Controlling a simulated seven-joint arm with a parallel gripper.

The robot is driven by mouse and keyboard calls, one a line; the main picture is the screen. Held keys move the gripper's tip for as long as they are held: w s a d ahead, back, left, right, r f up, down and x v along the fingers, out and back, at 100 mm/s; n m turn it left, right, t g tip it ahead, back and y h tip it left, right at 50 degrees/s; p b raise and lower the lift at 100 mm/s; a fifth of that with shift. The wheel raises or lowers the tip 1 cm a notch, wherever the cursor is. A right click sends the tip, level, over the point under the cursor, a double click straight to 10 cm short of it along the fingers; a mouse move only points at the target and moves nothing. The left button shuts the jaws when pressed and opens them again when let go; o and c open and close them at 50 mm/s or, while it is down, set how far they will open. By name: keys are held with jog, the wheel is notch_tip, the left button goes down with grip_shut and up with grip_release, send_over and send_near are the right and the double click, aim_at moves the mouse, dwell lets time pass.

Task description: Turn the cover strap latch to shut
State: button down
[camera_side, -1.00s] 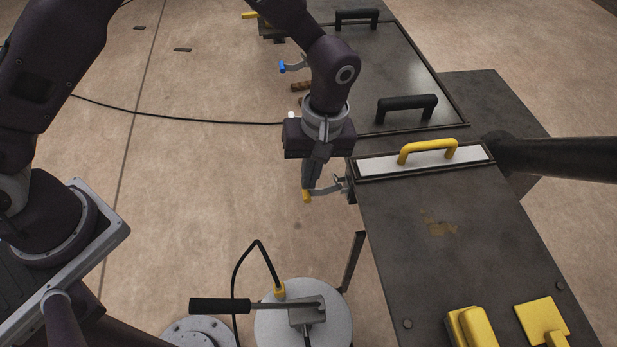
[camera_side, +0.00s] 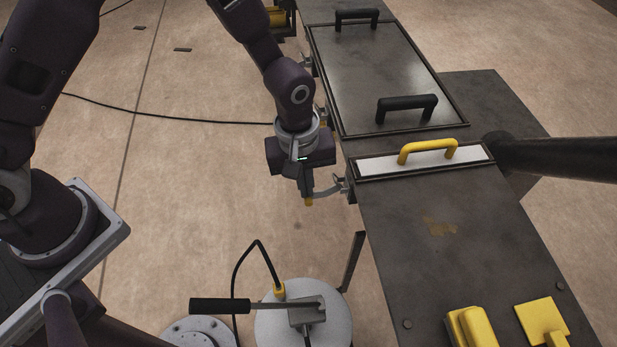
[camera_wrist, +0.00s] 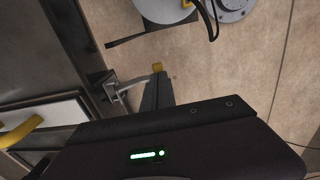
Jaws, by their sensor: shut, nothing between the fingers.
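The latch is a grey curved lever (camera_side: 327,191) with a yellow tip (camera_side: 309,202), on the left side of the dark bench beside the white strap with the yellow handle. It sticks out to the left. In the wrist view, the lever (camera_wrist: 128,84) runs from its bracket toward the yellow tip (camera_wrist: 157,67). My gripper (camera_side: 305,192) is shut and empty, pointing down right at the tip end of the lever. In the wrist view, its fingers (camera_wrist: 157,88) lie close against the lever's outer end. I cannot tell whether they touch it.
The white strap (camera_side: 385,167) carries a yellow handle (camera_side: 428,148). Behind it lies a dark framed cover (camera_side: 375,75) with black handles. A round grey drum (camera_side: 275,325) with a black-gripped lever (camera_side: 220,306) stands in front. The floor left of the latch is open.

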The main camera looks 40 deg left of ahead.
notch_tip(320, 180, down, 2)
jog(key=shift+s+a+f+t+h, duration=0.1)
jog(key=shift+f+t+h, duration=0.05)
jog(key=shift+t+h, duration=0.45)
jog(key=shift+s+f+t+h, duration=0.1)
jog(key=shift+t+h, duration=0.5)
jog(key=shift+x, duration=2.05)
jog(key=shift+w, duration=0.3)
jog(key=shift+s, duration=0.1)
jog(key=s+a+r, duration=0.7)
jog(key=s+a, duration=0.1)
jog(key=shift+r, duration=0.35)
jog(key=shift+r, duration=0.1)
